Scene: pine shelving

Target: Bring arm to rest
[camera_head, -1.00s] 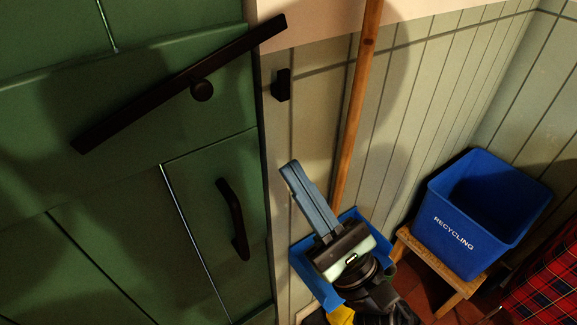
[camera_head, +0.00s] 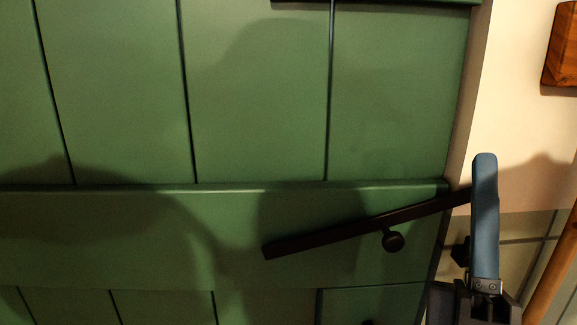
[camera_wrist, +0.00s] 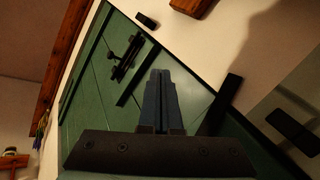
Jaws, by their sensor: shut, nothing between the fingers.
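My gripper (camera_head: 485,160) shows at the lower right of the head view, its blue fingers together and pointing up, with nothing between them. In the wrist view the gripper (camera_wrist: 160,75) also has its two fingers side by side. In the head view the fingers stand in front of the right end of a dark latch bar (camera_head: 330,238). Whether they touch it I cannot tell. The bar lies tilted across a green plank door (camera_head: 250,100), its right end past the door edge. The rest of my arm is mostly out of view.
A round black knob (camera_head: 393,241) sits just under the bar. A dark catch (camera_head: 461,252) is on the frame beside the door. A wooden block (camera_head: 562,48) is on the pale wall at upper right. The wrist view shows a black bolt (camera_wrist: 127,58) on the door.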

